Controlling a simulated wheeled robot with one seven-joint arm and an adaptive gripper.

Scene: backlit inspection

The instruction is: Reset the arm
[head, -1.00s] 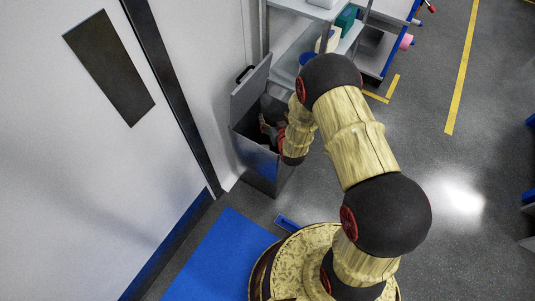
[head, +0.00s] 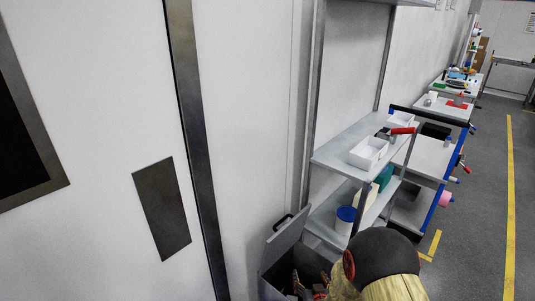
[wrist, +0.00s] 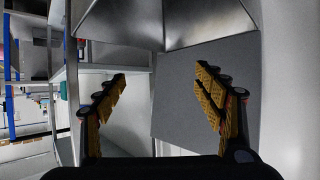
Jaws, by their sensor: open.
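My gripper (wrist: 160,74) is open in the wrist view, its two yellow fingers spread with nothing between them. Behind the fingers is a flat grey panel, with bare metal surfaces above it. In the head view my arm enters at the bottom edge, its dark round joint and yellow link cut off by the frame. A grey bin (head: 268,290) with its lid raised stands left of the arm.
A metal shelf unit (head: 335,150) stands against the wall behind the bin, holding a white tray (head: 368,152) and a blue-lidded tub (head: 345,218). A blue-framed cart (head: 437,205) is to its right. A white door (head: 100,100) fills the left. The grey floor at right looks clear.

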